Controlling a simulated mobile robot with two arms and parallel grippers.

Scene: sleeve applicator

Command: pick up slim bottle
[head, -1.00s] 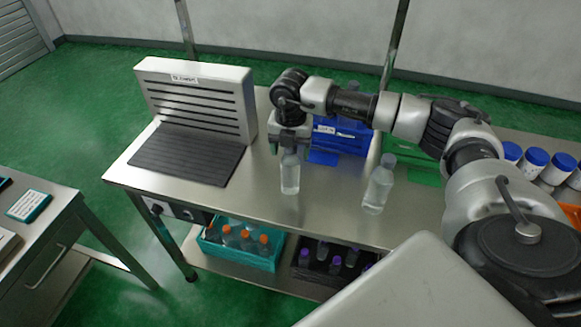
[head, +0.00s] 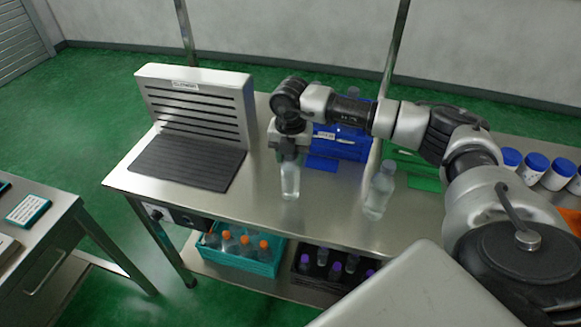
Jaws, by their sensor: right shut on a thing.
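A slim clear bottle (head: 290,181) stands upright on or just above the steel table, in front of the blue bin. My right gripper (head: 289,153) comes down over it from above and is shut on its top, hiding the cap and neck. I cannot tell whether the base touches the table. A second clear bottle (head: 379,190), wider, stands to the right of it, apart from the gripper. My left gripper is not in view.
A slotted machine (head: 199,103) with a dark ribbed plate stands at left on the steel table (head: 235,205). Behind are a blue bin (head: 340,143) and a green bin (head: 415,168). Blue-lidded jars (head: 535,161) stand at right. Teal (head: 262,266) and dark crates of bottles sit below.

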